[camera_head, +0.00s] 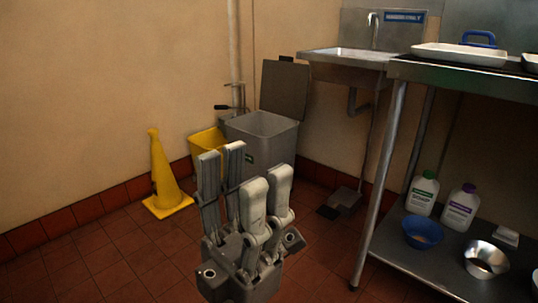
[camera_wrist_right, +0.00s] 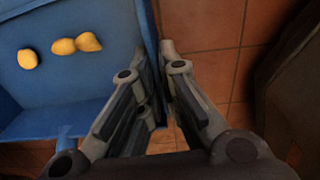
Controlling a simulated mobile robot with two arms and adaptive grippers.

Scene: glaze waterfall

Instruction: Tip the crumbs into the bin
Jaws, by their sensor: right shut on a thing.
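A grey bin (camera_head: 262,133) stands by the back wall in the head view, its lid raised at the back. My left gripper (camera_head: 245,170) is in front of it, fingers pointing up, apart and empty. In the right wrist view, a blue pan (camera_wrist_right: 92,112) holds a few yellow crumbs (camera_wrist_right: 62,47), which lie at the upper left. My right gripper (camera_wrist_right: 157,62) is shut on the pan's wall, a finger on each side. The right gripper and the pan are out of the head view.
A yellow bucket (camera_head: 205,143) stands beside the bin, and a yellow cone (camera_head: 165,178) farther left. A metal sink (camera_head: 350,58) is at the back. The steel table (camera_head: 455,73) at right has bottles and bowls on its lower shelf. The tiled floor before the bin is open.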

